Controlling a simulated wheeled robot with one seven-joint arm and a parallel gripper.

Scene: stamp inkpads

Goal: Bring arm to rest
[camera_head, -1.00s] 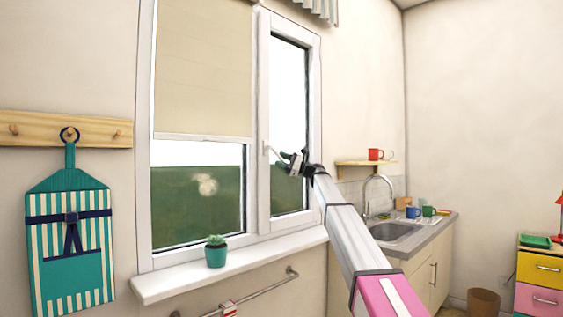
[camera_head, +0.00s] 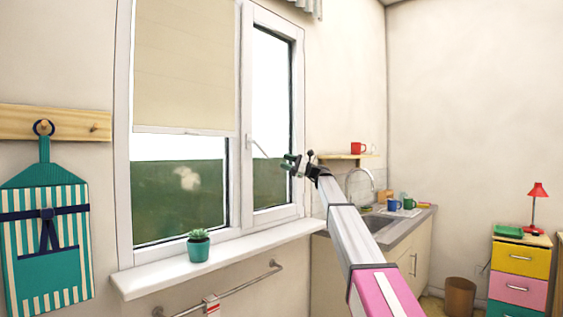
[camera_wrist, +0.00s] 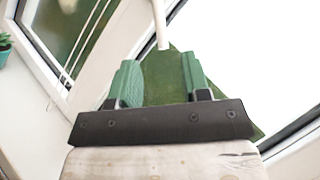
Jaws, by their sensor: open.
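My gripper (camera_head: 290,162) is at the end of my raised, outstretched arm, in front of the right window sash. In the wrist view its two green fingers (camera_wrist: 160,78) stand apart with nothing held between them. The white window handle (camera_head: 258,147) is just left of the gripper in the head view, slanting down to the right. In the wrist view the handle (camera_wrist: 160,25) shows beyond the fingertips, apart from them. The right sash (camera_head: 245,120) looks closed or nearly so; I cannot tell exactly.
A potted plant (camera_head: 198,246) stands on the white sill (camera_head: 150,281). A towel rail (camera_head: 245,290) is below it. A sink counter (camera_head: 408,228) with mugs, a shelf (camera_head: 345,156) and a drawer unit (camera_head: 520,262) with a red lamp (camera_head: 537,192) are to the right.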

